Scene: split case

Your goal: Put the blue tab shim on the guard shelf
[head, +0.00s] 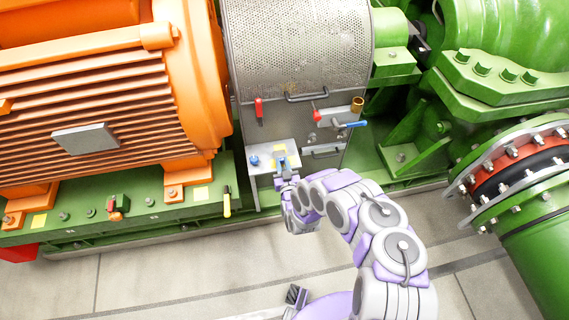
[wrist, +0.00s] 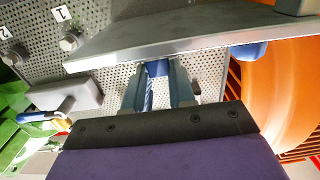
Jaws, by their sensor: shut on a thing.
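In the wrist view the shelf (wrist: 190,42) shows as a broad grey slab with a bright edge. My gripper (head: 283,168) is at the shelf's right part; in the wrist view its jaws (wrist: 158,85) are shut on the blue tab shim (wrist: 158,68). The shim's blue end lies close against the shelf edge; I cannot tell whether it touches. Another blue piece (head: 254,160) is on the shelf's left part, also in the wrist view (wrist: 248,52).
A blue-handled tool (head: 350,124) and a red-handled piece (head: 316,115) are on the guard right of the shelf. Another red handle (head: 259,110) hangs above it. The orange motor (head: 110,90) stands close on the left, green pipework (head: 500,60) on the right.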

